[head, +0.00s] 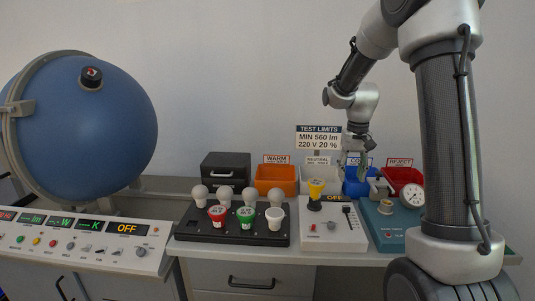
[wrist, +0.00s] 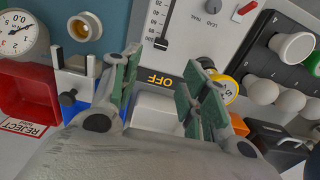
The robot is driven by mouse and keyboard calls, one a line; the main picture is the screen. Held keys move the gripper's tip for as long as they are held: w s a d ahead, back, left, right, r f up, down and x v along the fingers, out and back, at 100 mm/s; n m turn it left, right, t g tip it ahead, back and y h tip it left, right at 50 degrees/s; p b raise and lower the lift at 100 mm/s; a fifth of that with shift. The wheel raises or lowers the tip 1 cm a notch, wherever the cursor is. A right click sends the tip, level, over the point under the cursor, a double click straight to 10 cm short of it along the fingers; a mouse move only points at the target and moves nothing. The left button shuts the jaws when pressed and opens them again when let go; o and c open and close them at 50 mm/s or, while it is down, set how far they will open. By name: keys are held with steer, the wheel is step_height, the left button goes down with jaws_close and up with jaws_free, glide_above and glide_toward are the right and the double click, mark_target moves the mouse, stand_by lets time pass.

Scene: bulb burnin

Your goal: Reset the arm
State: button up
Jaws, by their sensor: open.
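My arm rises at the right of the head view and bends over the bench. The white bin (wrist: 158,108) shows behind the gap. The yellow-capped piece (wrist: 226,88) lies beyond the right finger, and it stands on the white OFF panel (head: 333,236) in the head view.
A black rack (head: 232,234) holds several white bulbs and red, green and white cups. An orange WARM bin (head: 276,179) and red REJECT bin (head: 403,177) stand behind. A teal fixture with a gauge (head: 412,195) is at right; a large blue sphere (head: 85,120) is at left.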

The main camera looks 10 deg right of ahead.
steer(key=s+a+r+n+t, duration=0.1)
steer(key=s+r, duration=0.3)
steer(key=s, duration=0.5)
steer(key=s+a+r+n+t, duration=0.1)
steer(key=s+a+r+t, duration=0.1)
steer(key=s, duration=0.7)
steer(key=s+a+r+n+t, duration=0.1)
steer(key=s+a+r, duration=0.2)
steer(key=s+r, duration=0.3)
steer(key=s, duration=0.3)
steer(key=shift+s, duration=0.15)
stand_by(1.2)
